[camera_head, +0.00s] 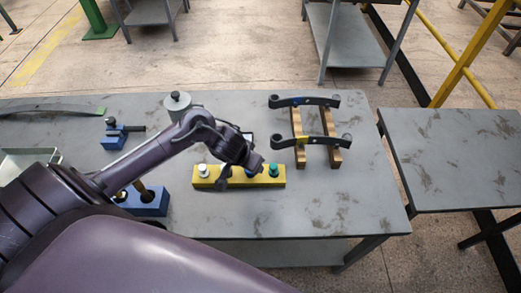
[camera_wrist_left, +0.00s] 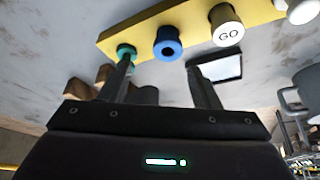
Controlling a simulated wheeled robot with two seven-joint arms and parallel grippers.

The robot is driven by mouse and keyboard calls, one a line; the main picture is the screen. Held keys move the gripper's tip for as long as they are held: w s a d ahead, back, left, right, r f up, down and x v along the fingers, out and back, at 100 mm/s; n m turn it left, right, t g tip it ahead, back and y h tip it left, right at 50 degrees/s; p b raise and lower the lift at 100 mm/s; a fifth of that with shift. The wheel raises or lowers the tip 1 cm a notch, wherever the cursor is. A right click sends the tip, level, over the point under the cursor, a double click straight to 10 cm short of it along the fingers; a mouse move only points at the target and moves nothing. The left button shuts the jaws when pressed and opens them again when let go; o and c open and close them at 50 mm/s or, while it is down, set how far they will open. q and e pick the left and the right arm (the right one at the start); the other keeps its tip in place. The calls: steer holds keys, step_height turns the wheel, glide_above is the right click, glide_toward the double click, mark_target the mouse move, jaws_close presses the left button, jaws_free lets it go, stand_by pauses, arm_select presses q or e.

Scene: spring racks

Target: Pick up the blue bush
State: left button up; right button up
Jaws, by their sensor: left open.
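The blue bush (camera_wrist_left: 168,45) is a short flanged ring with a dark hole, on a yellow block (camera_wrist_left: 130,36). In the head view, the yellow block (camera_head: 238,184) lies at the table's middle, and the blue bush (camera_head: 250,173) is mostly hidden behind my gripper. My left gripper (camera_head: 240,172) hovers over the block. In the left wrist view, my left gripper (camera_wrist_left: 160,72) is open and empty, with the blue bush ahead between its fingers' lines. A green bush (camera_wrist_left: 126,53) sits beside it, close to one finger. My right gripper is not in view.
A grey "GO" bush (camera_wrist_left: 227,27) and a white one (camera_head: 203,170) share the block. A wooden rack with dark curved springs (camera_head: 305,141) stands right. A blue holder (camera_head: 147,203) is left, a grey mug (camera_head: 177,102) behind. The table's front right (camera_head: 340,205) is clear.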

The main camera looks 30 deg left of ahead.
arm_select(q)
steer(key=shift+w+a, duration=0.15)
steer(key=shift+a, duration=0.3)
steer(key=shift+a+f, duration=0.1)
steer(key=shift+f, duration=0.15)
step_height(320, 180, down, 2)
steer(key=shift+w+f+b, duration=0.1)
steer(key=shift+f+b, duration=0.05)
steer(key=shift+b, duration=0.5)
steer(key=x, duration=0.3)
steer(key=shift+w, duration=0.15)
steer(key=shift+w+f+b, duration=0.25)
steer(key=shift+f+b, duration=0.1)
steer(key=shift+f, duration=0.15)
steer(key=c, duration=0.8)
steer(key=shift+c, duration=0.7)
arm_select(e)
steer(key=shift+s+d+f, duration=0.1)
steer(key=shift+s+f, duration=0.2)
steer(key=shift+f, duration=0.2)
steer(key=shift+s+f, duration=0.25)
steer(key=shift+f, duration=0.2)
arm_select(q)
steer(key=shift+r, duration=0.1)
